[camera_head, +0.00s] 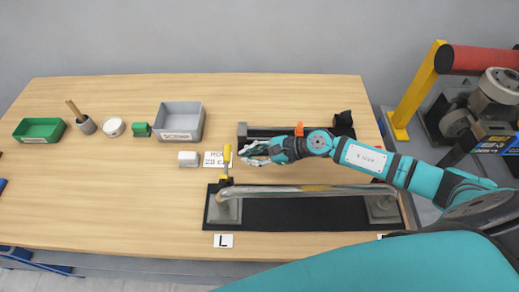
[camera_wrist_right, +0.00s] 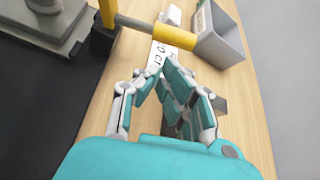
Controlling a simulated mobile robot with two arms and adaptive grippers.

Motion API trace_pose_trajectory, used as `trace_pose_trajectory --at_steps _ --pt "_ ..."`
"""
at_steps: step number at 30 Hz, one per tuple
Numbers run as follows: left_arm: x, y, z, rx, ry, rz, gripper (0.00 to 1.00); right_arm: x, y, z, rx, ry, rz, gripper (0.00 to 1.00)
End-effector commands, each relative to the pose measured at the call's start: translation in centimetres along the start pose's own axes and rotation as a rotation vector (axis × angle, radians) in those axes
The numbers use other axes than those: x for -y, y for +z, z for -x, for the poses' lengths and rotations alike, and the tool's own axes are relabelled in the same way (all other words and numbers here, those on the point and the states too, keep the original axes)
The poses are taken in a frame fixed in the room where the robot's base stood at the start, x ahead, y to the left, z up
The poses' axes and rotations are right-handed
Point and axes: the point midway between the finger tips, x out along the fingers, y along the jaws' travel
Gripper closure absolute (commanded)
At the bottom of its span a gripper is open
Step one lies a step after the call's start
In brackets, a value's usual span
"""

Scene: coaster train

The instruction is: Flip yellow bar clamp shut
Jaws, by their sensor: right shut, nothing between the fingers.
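In the right wrist view the yellow grip (camera_wrist_right: 165,36) lies across the top on a grey rod, with a yellow bracket (camera_wrist_right: 108,12) at the rod's other end. My right gripper (camera_head: 245,153) is shut and empty, just right of the handle in the head view. In the wrist view its fingertips (camera_wrist_right: 152,74) are below the yellow grip in the picture; contact cannot be told. My left gripper is out of view.
The rail (camera_head: 300,190) rests on a black mat (camera_head: 290,215) with an "L" card (camera_head: 223,240) in front. A printed card (camera_head: 215,160), white block (camera_head: 188,159) and grey bin (camera_head: 180,120) stand left and behind. Another fixture (camera_head: 270,131) lies behind my right arm.

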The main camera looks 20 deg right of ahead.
Motion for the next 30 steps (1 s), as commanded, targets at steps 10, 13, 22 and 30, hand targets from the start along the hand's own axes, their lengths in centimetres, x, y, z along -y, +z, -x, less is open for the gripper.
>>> trace_pose_trajectory --at_steps 10,13,22,30 --pt "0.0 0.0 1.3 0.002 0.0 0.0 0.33 0.0 0.0 -4.1 -0.001 -0.001 -0.001 1.0" --pt "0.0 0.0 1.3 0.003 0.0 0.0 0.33 0.0 -0.1 -4.3 -0.001 -0.001 0.0 1.0" --pt "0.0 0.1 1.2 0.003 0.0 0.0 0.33 0.0 -0.1 -4.3 -0.001 -0.001 0.001 1.0" --pt "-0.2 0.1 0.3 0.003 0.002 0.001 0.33 0.5 -0.5 -3.4 -0.001 -0.026 0.04 1.0"
